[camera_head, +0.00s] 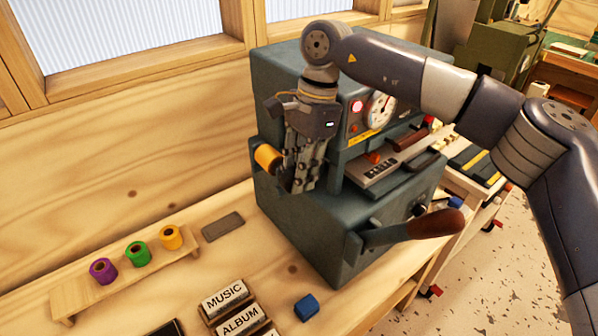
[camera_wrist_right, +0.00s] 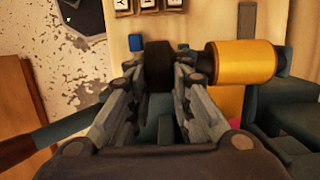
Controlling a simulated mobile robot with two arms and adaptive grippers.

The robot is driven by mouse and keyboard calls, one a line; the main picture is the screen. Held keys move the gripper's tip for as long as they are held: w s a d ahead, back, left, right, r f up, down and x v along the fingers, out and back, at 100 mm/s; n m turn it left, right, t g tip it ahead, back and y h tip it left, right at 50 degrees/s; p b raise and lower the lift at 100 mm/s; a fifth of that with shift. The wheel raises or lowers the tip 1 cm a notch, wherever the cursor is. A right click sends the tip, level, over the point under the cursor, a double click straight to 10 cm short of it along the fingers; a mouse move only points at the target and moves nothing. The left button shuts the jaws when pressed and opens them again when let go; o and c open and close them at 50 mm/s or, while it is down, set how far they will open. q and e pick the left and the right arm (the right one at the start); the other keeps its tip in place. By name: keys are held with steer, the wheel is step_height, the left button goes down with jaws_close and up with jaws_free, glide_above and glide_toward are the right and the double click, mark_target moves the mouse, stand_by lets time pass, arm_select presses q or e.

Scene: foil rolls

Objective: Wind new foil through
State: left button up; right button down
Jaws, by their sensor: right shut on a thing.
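The dark teal foil machine (camera_head: 300,235) stands on the bench. A gold foil roll (camera_head: 267,158) sits at its left side; in the right wrist view the roll (camera_wrist_right: 243,62) is just right of my fingers. My right gripper (camera_head: 298,188) points down beside the machine's front left. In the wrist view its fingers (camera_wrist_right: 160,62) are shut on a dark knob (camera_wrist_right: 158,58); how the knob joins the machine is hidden. Purple (camera_head: 103,271), green (camera_head: 138,253) and yellow (camera_head: 171,237) rolls stand on a wooden rack (camera_head: 75,297). My left gripper is not in view.
A lever with a brown grip (camera_head: 435,224) sticks out at the machine's front right. Type blocks (camera_head: 225,298) and a blue block (camera_head: 306,307) lie on the bench in front. A grey bar (camera_head: 222,227) lies between rack and machine. My right arm spans over the machine.

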steer(key=c, duration=1.4)
jaws_free()
steer(key=shift+c, duration=0.2)
steer(key=v, duration=1.2)
steer(key=shift+a, duration=0.1)
